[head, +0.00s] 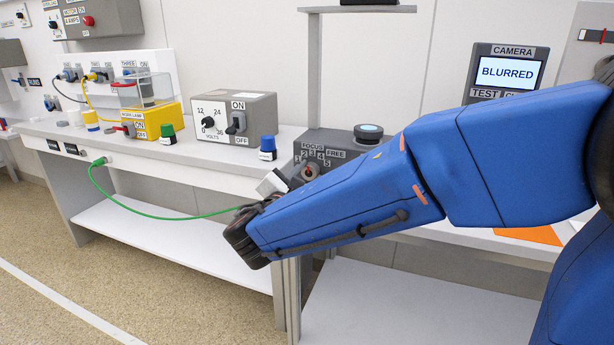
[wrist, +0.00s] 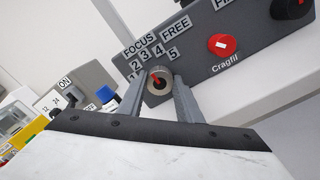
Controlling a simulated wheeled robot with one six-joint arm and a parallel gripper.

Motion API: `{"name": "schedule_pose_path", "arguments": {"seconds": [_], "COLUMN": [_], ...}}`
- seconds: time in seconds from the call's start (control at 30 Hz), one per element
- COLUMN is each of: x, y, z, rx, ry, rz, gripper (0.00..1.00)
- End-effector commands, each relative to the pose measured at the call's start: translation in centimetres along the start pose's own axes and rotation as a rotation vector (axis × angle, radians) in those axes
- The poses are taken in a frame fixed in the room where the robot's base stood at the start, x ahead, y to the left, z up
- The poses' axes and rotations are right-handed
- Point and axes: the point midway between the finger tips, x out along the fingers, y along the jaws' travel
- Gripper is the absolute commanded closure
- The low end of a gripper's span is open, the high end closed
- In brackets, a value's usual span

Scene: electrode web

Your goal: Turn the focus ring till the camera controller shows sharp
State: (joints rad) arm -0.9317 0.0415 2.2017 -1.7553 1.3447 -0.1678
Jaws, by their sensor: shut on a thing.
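The focus ring (wrist: 160,88) is a round metallic knob with a red pointer on the front of a grey box (head: 345,147). Its plate reads FOCUS and FREE, with numbers 1 to 5 around the ring. In the wrist view the pointer leans to the upper left. My gripper (wrist: 160,79) is shut on the ring, one finger on each side. In the head view the ring (head: 310,171) shows beside my gripper, and my arm hides part of the box. The camera controller (head: 478,93) stands at the right, and its screen (head: 506,72) reads BLURRED.
A red knob (wrist: 222,44) labelled Cragfil sits to the right on the same panel. A volts box (head: 222,118) with an ON/OFF switch, a blue-capped part (head: 268,146) and a green-capped part (head: 167,133) stand left. A green cable (head: 150,209) hangs below the bench edge.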

Motion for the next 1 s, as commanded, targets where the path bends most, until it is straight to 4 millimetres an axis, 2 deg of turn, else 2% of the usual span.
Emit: {"name": "schedule_pose_path", "arguments": {"seconds": [0.3, 0.67, 0.7, 0.77, 1.0], "x": [-0.02, -0.02, -0.02, -0.02, -0.01], "y": [-0.07, -0.08, -0.09, -0.08, -0.05], "z": [-0.03, -0.04, -0.04, -0.04, -0.02], "rx": [0.073, 0.076, 0.076, 0.076, 0.076], "ry": [0.000, 0.001, 0.001, 0.001, 0.000], "rz": [-0.001, -0.001, -0.001, -0.001, 0.000], "gripper": [0.91, 0.91, 0.61, 0.50, 0.50]}}
